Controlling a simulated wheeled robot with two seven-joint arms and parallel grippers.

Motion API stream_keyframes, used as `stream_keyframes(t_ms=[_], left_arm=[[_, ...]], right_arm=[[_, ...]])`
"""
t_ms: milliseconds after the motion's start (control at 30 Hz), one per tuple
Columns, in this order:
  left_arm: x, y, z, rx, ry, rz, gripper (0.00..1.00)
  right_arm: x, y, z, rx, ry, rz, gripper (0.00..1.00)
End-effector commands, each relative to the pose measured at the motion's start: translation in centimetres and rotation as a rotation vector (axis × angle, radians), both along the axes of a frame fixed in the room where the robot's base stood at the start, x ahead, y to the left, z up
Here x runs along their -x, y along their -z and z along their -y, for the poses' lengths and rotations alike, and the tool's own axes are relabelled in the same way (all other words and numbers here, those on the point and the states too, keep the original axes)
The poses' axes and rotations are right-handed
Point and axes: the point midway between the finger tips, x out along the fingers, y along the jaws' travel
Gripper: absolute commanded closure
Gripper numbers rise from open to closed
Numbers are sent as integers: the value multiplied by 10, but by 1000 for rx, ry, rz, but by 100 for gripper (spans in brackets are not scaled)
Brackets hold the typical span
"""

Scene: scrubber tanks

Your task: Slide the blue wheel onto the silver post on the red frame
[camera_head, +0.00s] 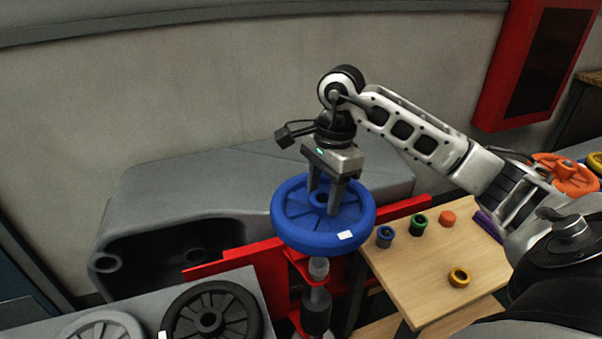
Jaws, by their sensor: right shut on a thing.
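The blue wheel (352,213) is a spoked disc with a small white label on its near rim. My right gripper (333,203) points down at its hub from above and is shut on the wheel, which lies roughly level. The silver post (319,268) shows just below the wheel's near edge. I cannot tell whether the post's tip is in the hub, as the wheel covers it. The red frame (263,265) stands beneath the wheel and spreads to both sides. My left gripper is not in view.
A grey tank (170,190) lies behind the frame. A grey bench with a black wheel (190,318) and a grey wheel (95,328) is at lower left. A wooden table (420,275) with small coloured rings is at right. An orange wheel (568,172) lies farther right.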

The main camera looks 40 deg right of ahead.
Motion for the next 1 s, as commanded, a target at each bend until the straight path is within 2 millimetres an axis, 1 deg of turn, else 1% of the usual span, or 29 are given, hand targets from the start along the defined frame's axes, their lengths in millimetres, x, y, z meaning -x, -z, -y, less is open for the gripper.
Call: stream_keyframes(t_ms=[33,167,467,633,700,833,1000], left_arm=[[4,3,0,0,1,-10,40],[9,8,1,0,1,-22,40],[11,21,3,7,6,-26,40],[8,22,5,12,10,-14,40],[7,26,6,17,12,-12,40],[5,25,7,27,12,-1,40],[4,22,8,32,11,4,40]], right_arm=[[0,-1,0,0,-1,3,100],[0,3,0,-1,-1,3,100],[0,27,0,-1,-1,3,100],[0,44,0,0,0,4,100],[0,50,1,2,1,5,100],[0,56,0,0,0,4,100],[0,57,0,-1,-1,4,100]])
